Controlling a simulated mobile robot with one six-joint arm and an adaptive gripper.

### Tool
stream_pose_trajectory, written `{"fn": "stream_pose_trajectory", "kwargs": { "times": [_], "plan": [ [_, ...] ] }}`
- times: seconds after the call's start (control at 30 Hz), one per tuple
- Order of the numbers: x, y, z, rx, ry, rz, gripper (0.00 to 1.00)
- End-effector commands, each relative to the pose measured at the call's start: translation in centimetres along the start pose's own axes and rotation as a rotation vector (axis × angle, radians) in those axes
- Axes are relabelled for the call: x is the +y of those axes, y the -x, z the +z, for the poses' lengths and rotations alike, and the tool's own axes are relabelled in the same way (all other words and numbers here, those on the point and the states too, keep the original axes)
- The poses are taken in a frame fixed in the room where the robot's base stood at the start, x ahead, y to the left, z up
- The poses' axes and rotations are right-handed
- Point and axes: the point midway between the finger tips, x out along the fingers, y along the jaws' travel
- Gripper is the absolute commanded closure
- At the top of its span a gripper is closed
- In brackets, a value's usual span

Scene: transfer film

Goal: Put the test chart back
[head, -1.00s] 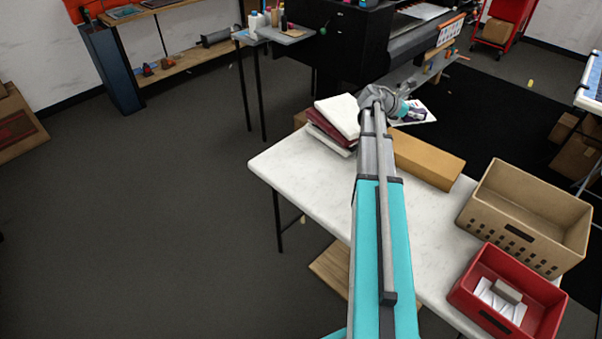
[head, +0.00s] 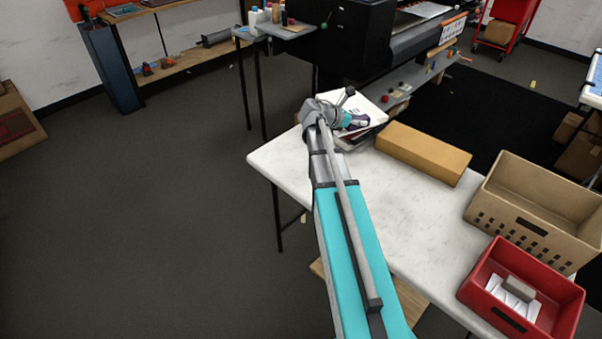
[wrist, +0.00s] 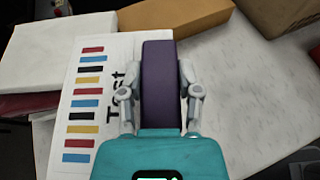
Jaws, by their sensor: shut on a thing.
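The test chart (wrist: 87,95) is a white board with coloured bars and the word "Test", seen in the wrist view at the left of my fingers. A dark purple block (wrist: 160,85) stands between the fingers and appears to be part of the chart. My gripper (wrist: 160,95) is shut on it. In the head view my gripper (head: 350,112) is at the far left part of the white table (head: 405,215), above or beside a stack of books (head: 355,139), which it partly hides. I cannot tell whether the chart touches the stack.
A long brown box (head: 423,152) lies right of my gripper. A tan crate (head: 530,210) and a red bin (head: 520,290) stand at the table's right. The table's middle is clear. A black printer (head: 365,45) stands behind.

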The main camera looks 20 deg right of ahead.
Motion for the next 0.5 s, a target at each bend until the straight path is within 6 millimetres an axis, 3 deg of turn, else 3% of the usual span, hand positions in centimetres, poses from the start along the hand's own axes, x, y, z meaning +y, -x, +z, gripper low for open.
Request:
{"fn": "stream_pose_trajectory", "kwargs": {
  "times": [0.03, 0.5],
  "plan": [
    [0.2, 1.3, -1.8, 0.0, 0.009, 0.022, 1.0],
    [1.9, 12.5, -12.0, 0.0, 0.081, 0.196, 1.0]
  ]
}}
